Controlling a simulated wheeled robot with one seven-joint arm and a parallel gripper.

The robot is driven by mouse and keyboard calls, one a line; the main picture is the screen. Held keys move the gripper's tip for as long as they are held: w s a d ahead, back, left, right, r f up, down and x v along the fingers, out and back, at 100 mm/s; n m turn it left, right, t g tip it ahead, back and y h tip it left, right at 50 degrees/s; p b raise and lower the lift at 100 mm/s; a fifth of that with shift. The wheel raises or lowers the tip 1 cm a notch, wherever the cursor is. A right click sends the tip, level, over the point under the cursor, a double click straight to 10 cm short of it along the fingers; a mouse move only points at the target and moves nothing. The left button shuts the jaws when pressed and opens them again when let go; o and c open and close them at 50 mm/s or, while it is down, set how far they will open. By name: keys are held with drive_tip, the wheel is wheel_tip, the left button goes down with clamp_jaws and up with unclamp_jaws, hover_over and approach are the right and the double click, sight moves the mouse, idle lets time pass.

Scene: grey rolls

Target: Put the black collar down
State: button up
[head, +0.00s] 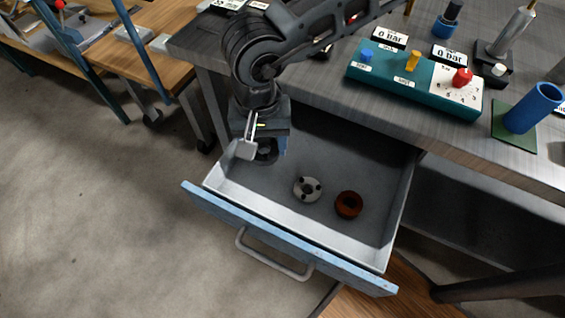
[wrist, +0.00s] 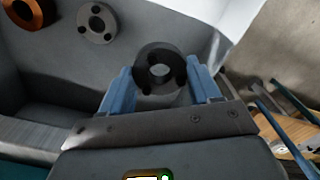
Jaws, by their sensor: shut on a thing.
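The black collar (wrist: 160,53), a dark ring with a centre hole and small bolt holes, is between the two blue fingers of my gripper (wrist: 163,77) in the wrist view. My gripper is shut on it. In the head view my gripper (head: 268,150) points down into the left back part of the open drawer (head: 290,236). The collar shows there only as a dark shape, partly hidden by the gripper. I cannot tell whether it touches the drawer floor.
A grey collar (head: 307,189) and a brown-orange collar (head: 348,204) lie on the drawer floor, right of my gripper. Drawer walls surround them. The workbench (head: 330,85) above carries a teal panel (head: 420,82) and a blue cylinder (head: 532,107) on a green plate.

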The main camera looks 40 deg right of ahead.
sight(267, 174)
wheel_tip(267, 174, down, 9)
drive_tip(key=shift+r, duration=0.15)
idle(0.4)
drive_tip(key=o, duration=1.3)
wheel_tip(267, 174, up, 12)
